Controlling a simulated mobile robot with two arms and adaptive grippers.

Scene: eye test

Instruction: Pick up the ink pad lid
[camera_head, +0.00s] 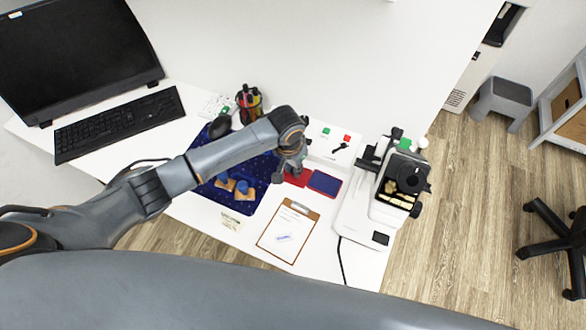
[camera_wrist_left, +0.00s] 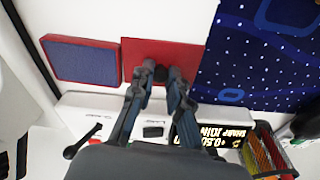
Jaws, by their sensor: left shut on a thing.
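The ink pad lid (camera_head: 297,179) is a flat red square, partly hidden by my left gripper (camera_head: 290,170) in the head view. In the left wrist view the lid (camera_wrist_left: 185,54) has a small dark knob (camera_wrist_left: 160,75) between the fingertips of my left gripper (camera_wrist_left: 161,76). The gripper is shut on this knob. Whether the lid is lifted or rests on the table I cannot tell. The open ink pad (camera_head: 325,183), blue with a red frame, lies beside the lid; it also shows in the left wrist view (camera_wrist_left: 82,61). My right gripper is out of view.
A dark blue mat (camera_head: 262,170) with wooden stamps (camera_head: 244,194) lies left of the lid. A pen cup (camera_head: 249,104) stands behind. A clipboard (camera_head: 288,232) lies in front. A white device with black parts (camera_head: 404,178) stands right. A keyboard (camera_head: 119,124) and monitor (camera_head: 75,50) are far left.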

